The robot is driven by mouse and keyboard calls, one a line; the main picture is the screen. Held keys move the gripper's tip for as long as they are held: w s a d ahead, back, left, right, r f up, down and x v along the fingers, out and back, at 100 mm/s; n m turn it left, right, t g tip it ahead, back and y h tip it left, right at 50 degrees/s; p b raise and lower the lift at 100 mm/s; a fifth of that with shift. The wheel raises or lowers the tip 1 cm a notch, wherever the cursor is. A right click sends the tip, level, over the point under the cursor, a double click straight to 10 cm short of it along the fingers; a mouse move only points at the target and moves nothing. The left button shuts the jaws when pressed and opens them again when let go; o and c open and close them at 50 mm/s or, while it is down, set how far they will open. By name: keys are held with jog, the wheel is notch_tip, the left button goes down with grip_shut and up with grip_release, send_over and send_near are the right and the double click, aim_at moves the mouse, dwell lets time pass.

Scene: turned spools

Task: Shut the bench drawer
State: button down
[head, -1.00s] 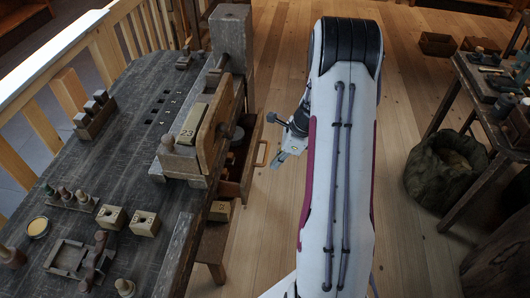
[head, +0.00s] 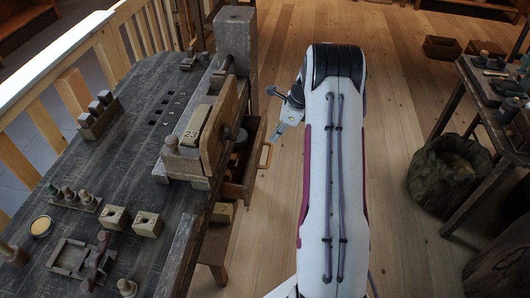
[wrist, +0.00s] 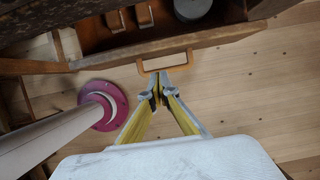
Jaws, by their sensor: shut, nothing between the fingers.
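The bench drawer (head: 236,183) sticks out open from the right side of the workbench (head: 130,110). Its light wooden handle (head: 266,155) stands on the drawer front. In the wrist view the drawer front (wrist: 190,45) runs across the top, with the handle (wrist: 165,60) near the middle. My gripper (head: 279,130) is just right of the handle in the head view. In the wrist view its shut, empty fingertips (wrist: 156,78) lie right at the handle. Whether they touch it I cannot tell.
Inside the drawer are a grey round item (wrist: 192,8) and wooden pieces (wrist: 143,14). A wooden vise jaw (head: 217,128) stands above the drawer. A side table (head: 478,100) and a dark sack (head: 447,175) are at the right. The floor between is clear.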

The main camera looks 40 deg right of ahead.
aim_at(255, 146)
jog(key=shift+f, duration=0.15)
jog(key=x, duration=0.9)
jog(key=shift+f, duration=0.35)
jog(key=shift+w+a, duration=0.1)
jog(key=shift+a, duration=0.05)
jog(key=shift+w+a, duration=1.65)
jog(key=v, duration=1)
